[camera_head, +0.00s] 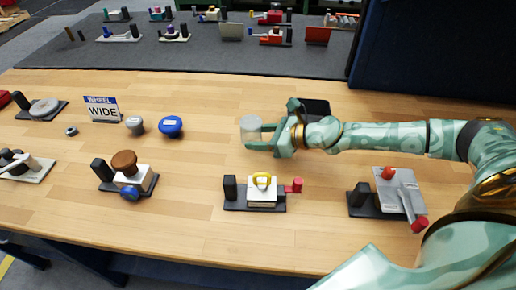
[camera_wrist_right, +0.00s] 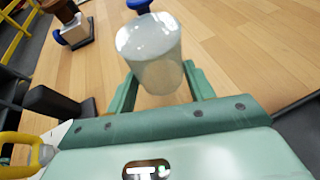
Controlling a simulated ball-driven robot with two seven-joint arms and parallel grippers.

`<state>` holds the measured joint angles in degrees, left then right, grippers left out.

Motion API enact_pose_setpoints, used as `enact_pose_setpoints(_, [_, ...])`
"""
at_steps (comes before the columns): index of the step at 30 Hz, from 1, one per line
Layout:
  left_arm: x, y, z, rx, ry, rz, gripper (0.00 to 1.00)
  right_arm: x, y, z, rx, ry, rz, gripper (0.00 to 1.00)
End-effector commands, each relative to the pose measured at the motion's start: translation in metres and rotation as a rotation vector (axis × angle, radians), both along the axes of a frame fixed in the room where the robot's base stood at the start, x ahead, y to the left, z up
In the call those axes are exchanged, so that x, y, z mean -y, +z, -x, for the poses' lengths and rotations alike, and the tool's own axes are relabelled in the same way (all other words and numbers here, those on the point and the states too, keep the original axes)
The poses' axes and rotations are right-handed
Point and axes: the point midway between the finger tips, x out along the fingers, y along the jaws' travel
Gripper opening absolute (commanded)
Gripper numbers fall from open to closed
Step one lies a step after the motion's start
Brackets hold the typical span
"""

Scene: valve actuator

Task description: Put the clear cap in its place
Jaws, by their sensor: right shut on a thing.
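The clear cap (camera_head: 250,128) is a translucent, whitish cylinder. My right gripper (camera_head: 263,138) is shut on it and holds it over the table, behind the block with the yellow handle (camera_head: 263,181). In the right wrist view the cap (camera_wrist_right: 150,52) stands between the two green fingers (camera_wrist_right: 160,90). The yellow handle (camera_wrist_right: 22,152) shows at the lower left there, partly cut off by the frame. The cap's place cannot be told for sure. My left gripper is not in view.
A dark base with a brown knob (camera_head: 125,160), a blue knob (camera_head: 171,125), a grey knob (camera_head: 135,125) and a WIDE sign (camera_head: 103,109) stand to the left. A grey plate device (camera_head: 398,190) stands at the right. Bare wood lies between them.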

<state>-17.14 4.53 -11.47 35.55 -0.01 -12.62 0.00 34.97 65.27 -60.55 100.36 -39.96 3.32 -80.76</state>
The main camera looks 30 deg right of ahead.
Motion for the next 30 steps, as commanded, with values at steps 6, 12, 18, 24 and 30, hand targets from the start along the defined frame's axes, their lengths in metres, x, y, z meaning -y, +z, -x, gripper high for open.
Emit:
enact_pose_setpoints(6, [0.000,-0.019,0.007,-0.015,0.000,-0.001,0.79,0.003,-0.029,-0.008,-0.004,0.000,-0.002,0.31])
enact_pose_setpoints(12, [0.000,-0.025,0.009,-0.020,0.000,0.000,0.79,0.003,-0.040,-0.008,0.001,0.000,-0.001,0.31])
enact_pose_setpoints(18, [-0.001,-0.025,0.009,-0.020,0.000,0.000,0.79,0.003,-0.040,-0.008,0.001,0.000,-0.001,0.31])
enact_pose_setpoints(24, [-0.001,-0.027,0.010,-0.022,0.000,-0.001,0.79,0.003,-0.043,-0.008,0.001,0.000,-0.001,0.75])
enact_pose_setpoints(30, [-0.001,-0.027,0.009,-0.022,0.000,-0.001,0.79,0.003,-0.043,-0.008,0.001,-0.001,0.000,0.75])
